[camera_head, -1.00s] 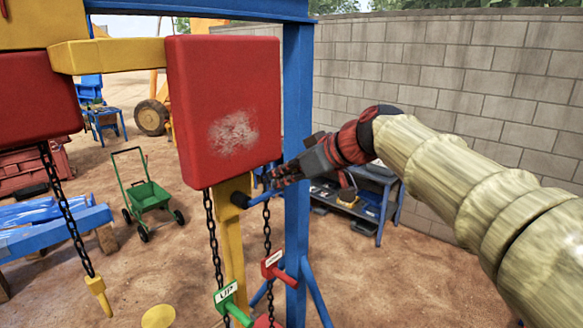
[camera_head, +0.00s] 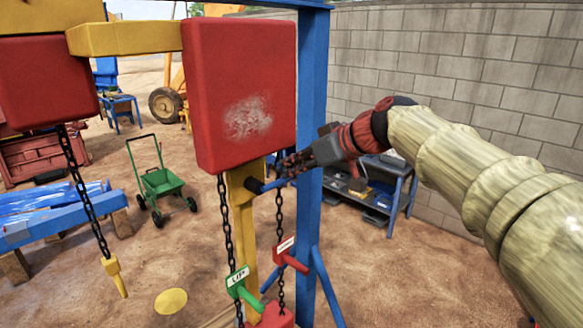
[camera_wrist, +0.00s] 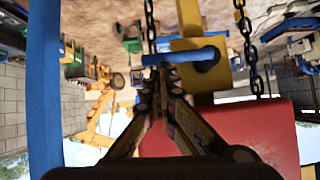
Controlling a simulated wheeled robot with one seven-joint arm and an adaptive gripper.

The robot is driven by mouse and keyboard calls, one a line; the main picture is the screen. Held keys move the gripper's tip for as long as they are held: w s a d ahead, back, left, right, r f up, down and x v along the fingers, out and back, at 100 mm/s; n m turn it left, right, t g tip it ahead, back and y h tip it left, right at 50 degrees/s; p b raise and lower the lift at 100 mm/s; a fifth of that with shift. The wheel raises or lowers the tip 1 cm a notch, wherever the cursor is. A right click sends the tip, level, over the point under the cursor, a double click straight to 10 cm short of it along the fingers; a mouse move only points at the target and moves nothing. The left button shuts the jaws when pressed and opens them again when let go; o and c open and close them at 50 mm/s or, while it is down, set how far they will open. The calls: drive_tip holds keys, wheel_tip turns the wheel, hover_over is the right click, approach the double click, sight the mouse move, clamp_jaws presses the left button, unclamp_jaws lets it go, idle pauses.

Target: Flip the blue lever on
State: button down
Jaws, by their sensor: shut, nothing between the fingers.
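The blue lever (camera_head: 271,184) sticks out to the right from a black pivot on the yellow post (camera_head: 240,215), below the big red block (camera_head: 240,90). In the wrist view, which is upside down, the blue lever (camera_wrist: 182,57) lies crosswise just beyond my fingertips. My gripper (camera_head: 284,168) is shut and empty, close by the lever's free end. In the wrist view my gripper (camera_wrist: 161,82) points at the lever. I cannot tell whether the fingertips touch it.
A blue frame post (camera_head: 311,150) stands right beside my gripper. Chains (camera_head: 226,225) hang below the red block, near a green UP handle (camera_head: 239,283) and a red handle (camera_head: 288,257). A workbench (camera_head: 375,190) and block wall (camera_head: 450,65) are behind.

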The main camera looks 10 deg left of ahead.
sight(291, 179)
drive_tip(key=shift+f, duration=0.15)
drive_tip(key=shift+w+d+f+m+b, duration=0.1)
drive_tip(key=shift+f+m+b, duration=0.1)
drive_tip(key=shift+m+b, duration=0.15)
drive_tip(key=shift+f+g+y, duration=0.2)
drive_tip(key=shift+g+y, duration=0.1)
drive_tip(key=b, duration=0.1)
drive_tip(key=f+m+b, duration=0.1)
drive_tip(key=f+g+y+b, duration=0.1)
drive_tip(key=shift+w+d+f+m, duration=0.1)
drive_tip(key=shift+w+d+m, duration=0.15)
wheel_tip(291, 179, down, 6)
drive_tip(key=s+a+m+g+y+b, duration=0.1)
drive_tip(key=m+g+y+b, duration=0.2)
drive_tip(key=m+y+b, duration=0.2)
drive_tip(key=shift+s+a+m+b, duration=0.25)
drive_tip(key=shift+m+b, duration=0.15)
drive_tip(key=shift+b, duration=0.5)
drive_tip(key=shift+d, duration=0.1)
